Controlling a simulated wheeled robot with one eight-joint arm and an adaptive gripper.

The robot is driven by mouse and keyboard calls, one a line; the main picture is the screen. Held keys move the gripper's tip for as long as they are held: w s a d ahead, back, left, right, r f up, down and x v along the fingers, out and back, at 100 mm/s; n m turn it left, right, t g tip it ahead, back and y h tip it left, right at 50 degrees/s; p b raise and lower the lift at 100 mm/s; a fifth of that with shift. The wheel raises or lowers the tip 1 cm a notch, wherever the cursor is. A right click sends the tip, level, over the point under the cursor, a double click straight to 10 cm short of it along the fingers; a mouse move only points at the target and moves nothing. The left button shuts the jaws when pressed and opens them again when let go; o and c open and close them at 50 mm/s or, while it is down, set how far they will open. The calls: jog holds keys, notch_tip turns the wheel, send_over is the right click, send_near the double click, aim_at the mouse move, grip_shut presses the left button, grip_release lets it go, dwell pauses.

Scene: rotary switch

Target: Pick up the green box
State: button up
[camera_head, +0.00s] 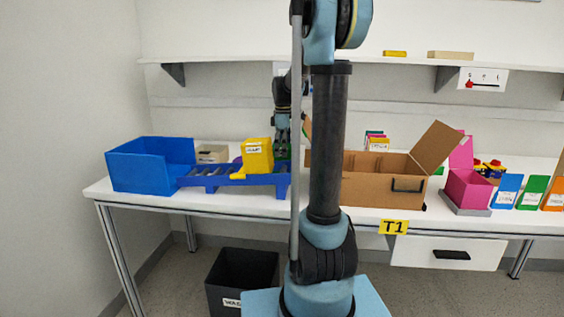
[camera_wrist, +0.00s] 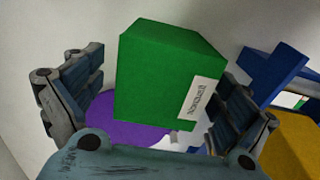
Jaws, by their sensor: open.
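The green box (camera_wrist: 165,75) fills the middle of the wrist view, with a white label on its right side. My gripper (camera_wrist: 165,105) is open, with one finger to the left of the box and the other at its lower right. A gap shows on the left; I cannot tell whether the right finger touches. In the head view my gripper (camera_head: 283,135) is over the table, behind the yellow box, and only a sliver of green (camera_head: 283,153) shows below it. The rest of the green box is hidden there.
A yellow box (camera_head: 257,155) stands on the blue rack (camera_head: 225,180) in front of my gripper. A blue bin (camera_head: 150,166) is to the left, a cardboard box (camera_head: 370,190) to the right. A purple round thing (camera_wrist: 125,130) lies beyond the green box.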

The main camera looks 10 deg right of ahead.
aim_at(283, 159)
jog(key=shift+s+a+f, duration=0.1)
jog(key=shift+f, duration=2)
jog(key=c, duration=1.3)
